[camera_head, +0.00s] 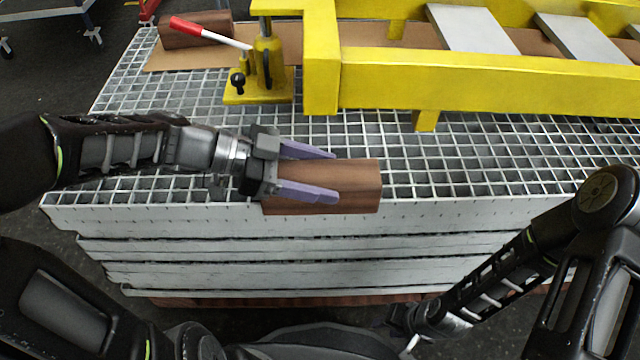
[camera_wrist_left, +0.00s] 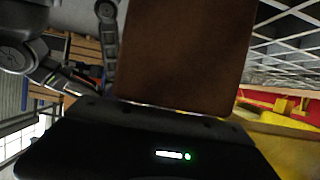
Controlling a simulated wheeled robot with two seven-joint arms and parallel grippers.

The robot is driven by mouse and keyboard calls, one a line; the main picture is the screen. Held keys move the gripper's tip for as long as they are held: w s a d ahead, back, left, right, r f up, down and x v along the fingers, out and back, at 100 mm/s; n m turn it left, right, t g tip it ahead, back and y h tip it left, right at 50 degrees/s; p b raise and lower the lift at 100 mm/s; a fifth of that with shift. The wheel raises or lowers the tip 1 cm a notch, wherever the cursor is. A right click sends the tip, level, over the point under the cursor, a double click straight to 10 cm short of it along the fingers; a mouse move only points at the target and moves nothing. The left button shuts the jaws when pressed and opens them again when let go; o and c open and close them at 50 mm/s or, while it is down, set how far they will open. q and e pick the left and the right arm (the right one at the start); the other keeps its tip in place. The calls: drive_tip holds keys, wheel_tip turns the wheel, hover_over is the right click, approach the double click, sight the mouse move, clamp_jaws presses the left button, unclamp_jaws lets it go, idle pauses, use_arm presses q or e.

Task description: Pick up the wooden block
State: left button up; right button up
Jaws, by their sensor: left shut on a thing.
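The brown wooden block (camera_head: 355,184) is at the near edge of the white grating table, in the middle of the head view. My left gripper (camera_head: 310,172) comes in from the left, with its purple fingers on either side of the block, shut on it. In the left wrist view the block (camera_wrist_left: 185,50) fills the upper middle, close to the camera. I cannot tell whether the block rests on the grating or is just above it. My right arm is at the lower right of the head view; its gripper (camera_head: 405,325) is small and dark, partly hidden near the bottom edge.
A yellow boom frame (camera_head: 480,82) lies along the back of the grating table (camera_head: 440,165). A yellow clamp (camera_head: 262,75) with a red-handled lever (camera_head: 205,31) stands at its left end. Another brown block (camera_head: 190,32) lies behind the lever. Free grating lies right of the held block.

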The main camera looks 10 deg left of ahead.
sight(320, 173)
use_arm(q)
clamp_jaws()
drive_tip(key=shift+r, duration=0.25)
use_arm(e)
drive_tip(key=shift+r, duration=0.1)
